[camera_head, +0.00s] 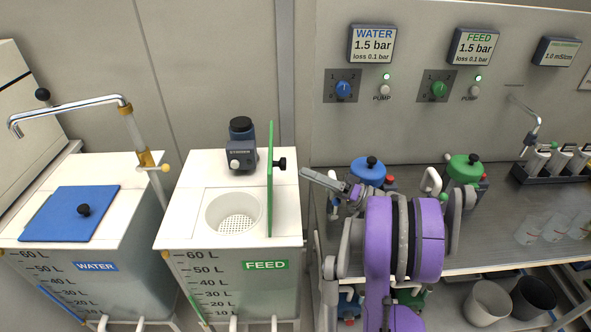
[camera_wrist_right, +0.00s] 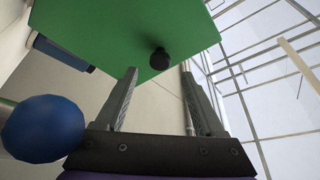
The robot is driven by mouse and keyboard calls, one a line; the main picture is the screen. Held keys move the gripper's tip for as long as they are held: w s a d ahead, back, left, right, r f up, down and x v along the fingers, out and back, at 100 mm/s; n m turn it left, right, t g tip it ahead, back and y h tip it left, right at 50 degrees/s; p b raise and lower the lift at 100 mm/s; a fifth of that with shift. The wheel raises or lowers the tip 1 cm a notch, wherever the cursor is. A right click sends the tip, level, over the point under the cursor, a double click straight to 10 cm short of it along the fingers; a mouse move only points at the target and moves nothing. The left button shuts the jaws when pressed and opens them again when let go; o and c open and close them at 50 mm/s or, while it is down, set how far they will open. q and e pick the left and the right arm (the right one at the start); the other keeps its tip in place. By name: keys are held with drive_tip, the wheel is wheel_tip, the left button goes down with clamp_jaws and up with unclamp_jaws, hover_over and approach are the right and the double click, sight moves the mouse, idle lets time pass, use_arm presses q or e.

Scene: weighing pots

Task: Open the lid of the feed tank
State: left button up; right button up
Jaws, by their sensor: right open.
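The feed tank (camera_head: 263,291) stands in the middle of the head view, with a green FEED label. Its green lid (camera_head: 270,185) stands upright on edge at the right of the round opening, which shows a white perforated basket (camera_head: 237,216). The lid's black knob (camera_head: 281,163) points right. My right gripper (camera_head: 304,173) is just right of the knob, with its fingers towards it. In the right wrist view the gripper (camera_wrist_right: 160,72) is open and empty, and the knob (camera_wrist_right: 159,58) on the green lid (camera_wrist_right: 120,30) is just beyond the fingertips, apart from them. My left gripper is out of view.
A grey stirrer motor (camera_head: 242,145) stands behind the opening. The water tank (camera_head: 95,267), with its blue lid (camera_head: 70,213) shut, is at the left under a metal spout. Right of my arm, a bench (camera_head: 500,235) holds a green-lidded pot (camera_head: 464,167) and beakers.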

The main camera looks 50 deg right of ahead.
drive_tip(key=v, duration=0.5)
drive_tip(key=shift+s+d+f, duration=0.15)
drive_tip(key=shift+s, duration=0.2)
idle(0.3)
